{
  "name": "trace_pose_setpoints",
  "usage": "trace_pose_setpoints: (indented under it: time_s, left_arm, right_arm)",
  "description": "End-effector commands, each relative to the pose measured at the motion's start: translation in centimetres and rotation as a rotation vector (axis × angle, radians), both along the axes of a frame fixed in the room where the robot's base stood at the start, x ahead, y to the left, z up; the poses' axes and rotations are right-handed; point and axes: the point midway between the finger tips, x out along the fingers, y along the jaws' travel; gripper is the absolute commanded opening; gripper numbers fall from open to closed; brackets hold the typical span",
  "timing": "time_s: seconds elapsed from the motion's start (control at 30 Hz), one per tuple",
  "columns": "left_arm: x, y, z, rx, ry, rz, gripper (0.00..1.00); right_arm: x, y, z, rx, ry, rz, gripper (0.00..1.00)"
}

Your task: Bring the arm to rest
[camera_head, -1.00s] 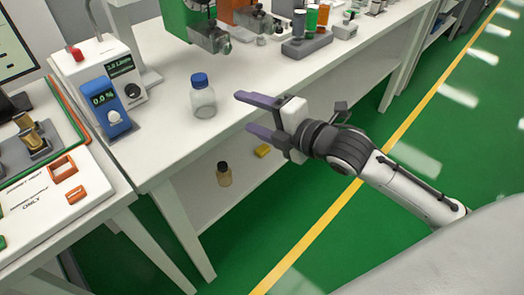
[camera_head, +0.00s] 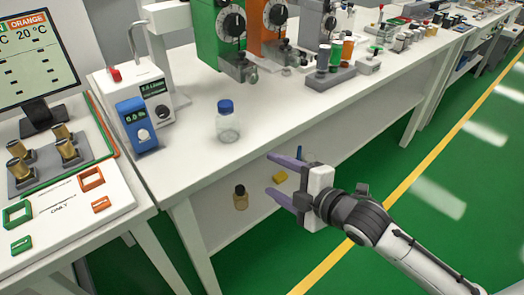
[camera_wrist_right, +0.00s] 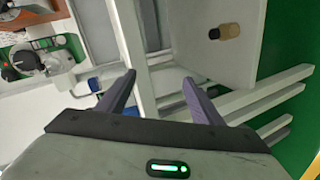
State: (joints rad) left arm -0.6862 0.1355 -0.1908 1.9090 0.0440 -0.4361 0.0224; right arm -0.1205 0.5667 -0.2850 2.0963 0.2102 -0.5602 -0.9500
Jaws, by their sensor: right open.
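My right gripper (camera_head: 278,178) is open and empty. In the head view it hangs in front of the bench, its purple fingers pointing left. In the right wrist view its two fingers (camera_wrist_right: 160,88) stand apart with nothing between them. My left gripper is not in view.
A blue-capped clear bottle (camera_head: 228,126) stands on the white bench (camera_head: 185,150). A blue meter (camera_head: 137,125) stands at the left. The green floor (camera_head: 400,200) at the right is clear.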

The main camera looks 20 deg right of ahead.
Motion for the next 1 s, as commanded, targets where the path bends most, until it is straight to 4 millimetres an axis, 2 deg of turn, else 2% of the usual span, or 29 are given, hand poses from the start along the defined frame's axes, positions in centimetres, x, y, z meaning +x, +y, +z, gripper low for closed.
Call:
trace_pose_setpoints:
  time_s: [0.17, 0.27, 0.37, 0.4, 0.5, 0.63, 0.7, 0.8, 1.0]
  left_arm:
    - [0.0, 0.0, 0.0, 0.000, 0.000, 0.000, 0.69]
    - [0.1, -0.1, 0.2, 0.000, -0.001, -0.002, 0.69]
    - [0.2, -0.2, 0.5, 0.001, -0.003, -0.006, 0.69]
    - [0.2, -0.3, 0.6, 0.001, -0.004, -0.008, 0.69]
    - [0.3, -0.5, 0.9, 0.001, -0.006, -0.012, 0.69]
    - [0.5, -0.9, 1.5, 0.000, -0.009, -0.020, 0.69]
    - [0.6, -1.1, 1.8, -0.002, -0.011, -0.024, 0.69]
    - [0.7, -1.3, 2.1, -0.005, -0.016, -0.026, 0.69]
    - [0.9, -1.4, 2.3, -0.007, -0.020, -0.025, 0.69]
  right_arm:
    - [-0.3, 0.1, -0.6, 0.020, 0.016, -0.009, 0.60]
    - [-1.9, 0.5, -3.4, 0.128, 0.098, -0.062, 0.60]
    - [-5.2, 1.2, -8.1, 0.328, 0.248, -0.179, 0.60]
    - [-6.9, 1.5, -10.2, 0.418, 0.315, -0.241, 0.60]
    - [-11.5, 2.3, -14.9, 0.631, 0.470, -0.405, 0.60]
    - [-16.8, 3.1, -19.2, 0.842, 0.618, -0.603, 0.60]
    - [-18.9, 3.4, -20.5, 0.916, 0.667, -0.682, 0.60]
    - [-20.6, 3.7, -21.6, 0.978, 0.705, -0.750, 0.60]
    - [-21.1, 3.7, -21.9, 0.997, 0.715, -0.771, 0.60]
